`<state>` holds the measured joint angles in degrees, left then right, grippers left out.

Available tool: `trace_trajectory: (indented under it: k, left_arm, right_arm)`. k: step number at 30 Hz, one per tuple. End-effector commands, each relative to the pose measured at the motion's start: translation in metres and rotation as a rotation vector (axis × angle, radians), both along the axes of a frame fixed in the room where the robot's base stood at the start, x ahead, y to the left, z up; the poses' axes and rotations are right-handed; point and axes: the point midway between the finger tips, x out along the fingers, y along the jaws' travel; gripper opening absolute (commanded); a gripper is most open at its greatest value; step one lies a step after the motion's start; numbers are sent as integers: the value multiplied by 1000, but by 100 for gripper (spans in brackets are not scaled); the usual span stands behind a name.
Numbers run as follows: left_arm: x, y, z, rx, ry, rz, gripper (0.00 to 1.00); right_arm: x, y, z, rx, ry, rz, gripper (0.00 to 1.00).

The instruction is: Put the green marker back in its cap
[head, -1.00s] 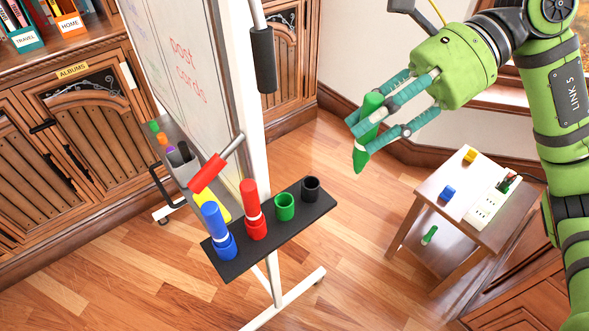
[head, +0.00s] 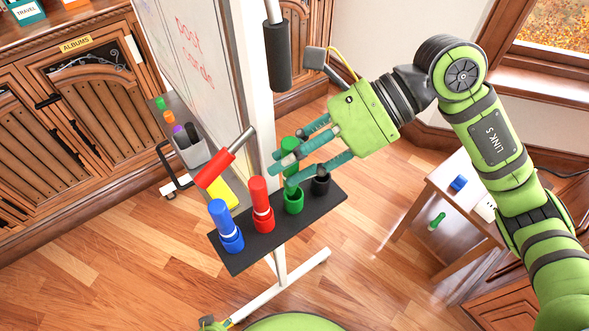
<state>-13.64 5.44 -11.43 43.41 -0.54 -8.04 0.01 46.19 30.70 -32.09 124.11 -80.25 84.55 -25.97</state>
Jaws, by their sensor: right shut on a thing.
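The green marker (head: 290,147) stands roughly upright in my right gripper (head: 286,168), which is shut on it. The green cap (head: 293,203) is the third holder along the dark tray (head: 245,258), between the red marker and the black cap. The marker's lower end is directly above or at the mouth of this cap. The fingers hide the lower part, so I cannot tell whether the tip is inside.
A blue marker (head: 222,222) and a red marker (head: 261,204) stand in their caps on the tray. The empty-looking black cap (head: 320,184) is close to my right fingers. The whiteboard post and a red-handled lever (head: 216,170) stand left. A side table (head: 447,187) is at the right.

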Motion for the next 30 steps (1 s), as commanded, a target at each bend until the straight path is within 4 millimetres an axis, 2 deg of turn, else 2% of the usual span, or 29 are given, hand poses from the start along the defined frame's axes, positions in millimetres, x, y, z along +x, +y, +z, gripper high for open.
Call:
trace_trajectory:
  k: [6,14,15,25,30]
  left_arm:
    - [-1,0,1,1,3,0,40]
    - [-3,0,0,2,7,0,40]
    - [-3,0,0,2,7,0,40]
    - [-4,0,0,1,9,0,40]
    - [-4,0,-2,1,9,0,40]
  right_arm:
    - [0,0,-32,-2,7,-2,10]
    - [-1,-1,-39,-9,6,1,10]
    - [-1,-1,-40,-10,6,1,42]
    - [0,-2,-37,-4,4,-1,42]
    - [5,-17,-27,-5,0,-5,42]
